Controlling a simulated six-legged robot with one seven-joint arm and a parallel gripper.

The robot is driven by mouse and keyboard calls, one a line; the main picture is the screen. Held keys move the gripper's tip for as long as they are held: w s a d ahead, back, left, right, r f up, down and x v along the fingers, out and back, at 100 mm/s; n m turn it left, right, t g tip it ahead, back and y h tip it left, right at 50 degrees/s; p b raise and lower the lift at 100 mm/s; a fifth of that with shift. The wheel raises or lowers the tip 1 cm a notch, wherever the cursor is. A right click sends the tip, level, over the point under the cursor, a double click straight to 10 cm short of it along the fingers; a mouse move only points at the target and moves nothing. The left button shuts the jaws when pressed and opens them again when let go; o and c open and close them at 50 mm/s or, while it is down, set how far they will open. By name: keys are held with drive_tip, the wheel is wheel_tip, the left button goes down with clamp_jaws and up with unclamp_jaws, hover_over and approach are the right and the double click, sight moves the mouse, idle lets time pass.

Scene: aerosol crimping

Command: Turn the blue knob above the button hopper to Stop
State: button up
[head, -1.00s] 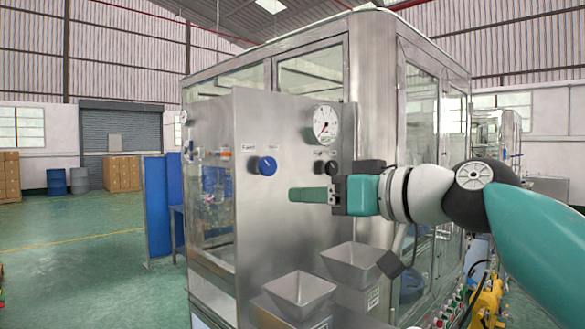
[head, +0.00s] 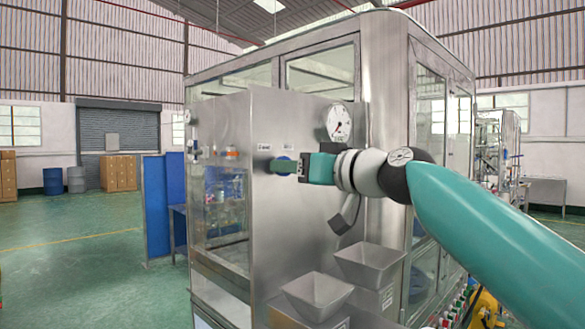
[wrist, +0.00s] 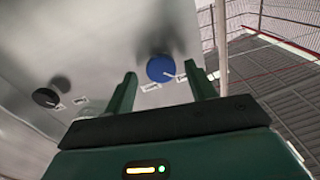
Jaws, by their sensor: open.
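The blue knob (head: 284,157) is on the upper part of the steel panel, mostly hidden behind my fingers in the head view. In the wrist view the blue knob (wrist: 159,68) shows whole, with a pale mark towards its lower right and small white labels below it. My gripper (head: 275,166) is open and reaches to the knob from the right. In the wrist view my gripper (wrist: 161,72) has one finger on each side of the knob; I cannot tell whether they touch it. Two steel hoppers (head: 316,292) (head: 368,263) stand low in front of the panel.
A round gauge (head: 339,122) is on the panel, right of the knob. A black knob (wrist: 46,97) is left of the blue one in the wrist view. The glazed machine cabinet (head: 387,90) stands behind the panel. Open green floor (head: 80,260) lies to the left.

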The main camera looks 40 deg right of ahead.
drive_tip(key=shift+w, duration=0.35)
drive_tip(key=shift+w, duration=0.15)
drive_tip(key=c, duration=1)
drive_tip(key=shift+o, duration=0.2)
drive_tip(key=shift+a+m, duration=0.1)
drive_tip(key=shift+m, duration=8.8)
